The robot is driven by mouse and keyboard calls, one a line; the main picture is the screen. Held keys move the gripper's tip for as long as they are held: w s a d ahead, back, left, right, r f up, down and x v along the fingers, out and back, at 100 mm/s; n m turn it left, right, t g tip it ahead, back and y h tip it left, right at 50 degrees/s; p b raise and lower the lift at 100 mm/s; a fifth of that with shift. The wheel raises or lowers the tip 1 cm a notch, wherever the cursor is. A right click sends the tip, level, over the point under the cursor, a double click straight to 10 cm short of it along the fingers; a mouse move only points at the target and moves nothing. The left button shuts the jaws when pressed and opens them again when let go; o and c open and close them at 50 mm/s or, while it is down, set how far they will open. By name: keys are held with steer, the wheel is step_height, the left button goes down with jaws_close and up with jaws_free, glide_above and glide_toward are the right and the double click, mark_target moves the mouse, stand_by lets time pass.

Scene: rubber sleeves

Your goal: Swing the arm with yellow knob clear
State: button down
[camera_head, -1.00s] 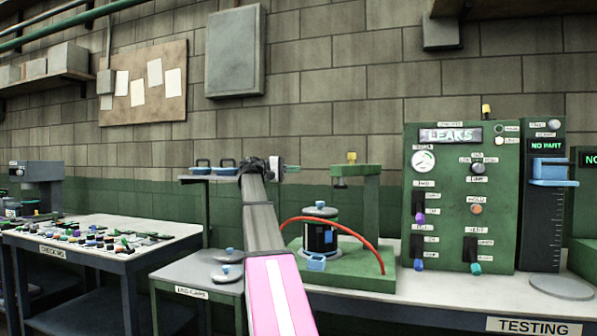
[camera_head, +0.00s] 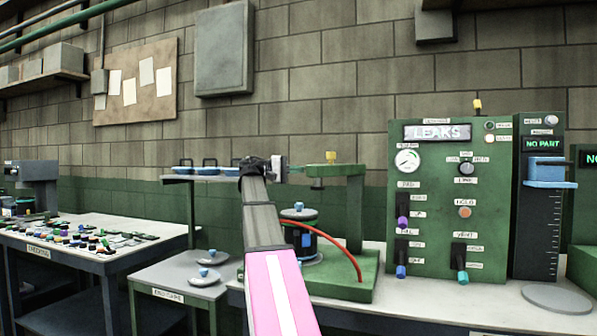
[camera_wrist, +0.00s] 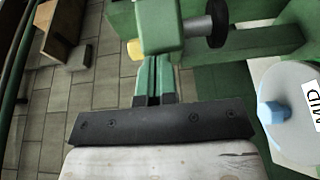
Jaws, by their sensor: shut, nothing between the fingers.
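The green swing arm (camera_head: 335,171) with the yellow knob (camera_head: 331,156) juts left from the top of its green post. It lies over or close beside a dark cylinder (camera_head: 310,243) with a grey top and blue knob. My gripper (camera_head: 285,169) is shut and empty, level with the arm's left end. In the wrist view my shut fingers (camera_wrist: 154,80) point at the green arm block (camera_wrist: 160,25), with the yellow knob (camera_wrist: 134,48) partly hidden behind it. Whether they touch, I cannot tell. My own arm hides part of the cylinder.
A red hose (camera_head: 345,250) curves over the green base (camera_head: 362,285). The LEAKS panel (camera_head: 445,225) stands to the right. A low table with end caps (camera_head: 208,273) is at left. In the wrist view a grey disc marked MID (camera_wrist: 300,85) lies close at right.

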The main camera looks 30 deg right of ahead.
mark_target(311, 170)
steer(key=shift+s+d+f+n+t+h, duration=0.1)
steer(key=shift+s+n+t+h, duration=0.4)
steer(key=shift+s+t, duration=0.4)
steer(key=shift+s+d+n+t+h, duration=0.1)
steer(key=shift+s+n+t+h, duration=0.2)
steer(key=shift+s+n+t, duration=0.5)
steer(key=shift+s+t, duration=0.3)
steer(key=shift+s, duration=0.1)
steer(key=s+d+n+t, duration=0.1)
steer(key=s+d+t, duration=0.1)
steer(key=s+d, duration=0.2)
steer(key=s+d+n+t, duration=0.1)
steer(key=s+d+t, duration=0.1)
steer(key=s, duration=0.7)
steer(key=shift+s+d+n+h, duration=0.35)
steer(key=shift+d+n+h, duration=0.05)
steer(key=shift+d, duration=0.45)
